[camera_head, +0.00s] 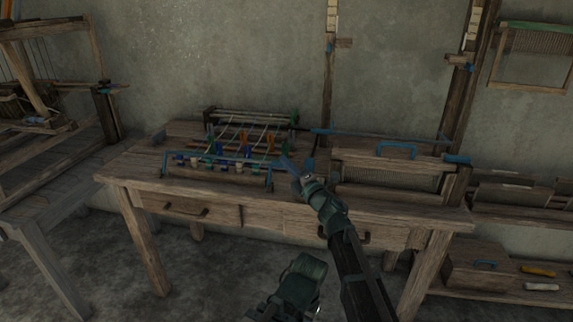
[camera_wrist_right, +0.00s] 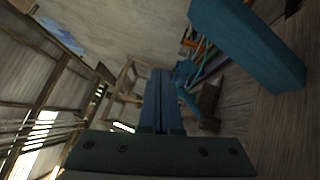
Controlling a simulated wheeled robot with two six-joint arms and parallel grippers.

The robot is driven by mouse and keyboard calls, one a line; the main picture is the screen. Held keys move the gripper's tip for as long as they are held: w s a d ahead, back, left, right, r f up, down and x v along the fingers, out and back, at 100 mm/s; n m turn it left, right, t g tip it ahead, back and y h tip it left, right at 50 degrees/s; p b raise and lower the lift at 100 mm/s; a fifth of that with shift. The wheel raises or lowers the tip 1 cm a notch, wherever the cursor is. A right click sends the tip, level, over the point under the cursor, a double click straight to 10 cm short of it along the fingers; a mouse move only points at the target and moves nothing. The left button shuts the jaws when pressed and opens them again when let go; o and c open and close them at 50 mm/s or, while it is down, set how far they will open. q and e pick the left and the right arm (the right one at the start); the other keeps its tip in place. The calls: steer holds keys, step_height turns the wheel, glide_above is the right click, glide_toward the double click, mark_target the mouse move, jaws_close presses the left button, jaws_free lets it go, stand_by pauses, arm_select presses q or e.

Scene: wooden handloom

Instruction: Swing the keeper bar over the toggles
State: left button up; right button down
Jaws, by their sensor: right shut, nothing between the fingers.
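A low wooden rack (camera_head: 213,176) stands on the table. A thin blue bar (camera_head: 225,159), which looks like the keeper bar, runs along its front side with short blue end arms. Small coloured toggles (camera_head: 239,167) stand in a row by the bar; whether it lies over them is too small to tell. My right gripper (camera_head: 289,166) is just right of the bar's right end, and I cannot tell if it touches. In the right wrist view its blue fingers (camera_wrist_right: 161,98) are together and empty, with coloured pieces beyond them.
A wooden box with a blue handle (camera_head: 396,148) stands right of my right gripper. A long blue rod (camera_head: 375,135) lies behind it. A large blue block (camera_wrist_right: 250,42) is close in the right wrist view. The table's front left corner (camera_head: 125,172) is bare.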

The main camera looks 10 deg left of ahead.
steer(key=shift+s+r, duration=0.1)
steer(key=s+d+r+p, duration=0.6)
steer(key=s, duration=0.3)
steer(key=shift+s+d, duration=0.15)
steer(key=shift+d, duration=0.25)
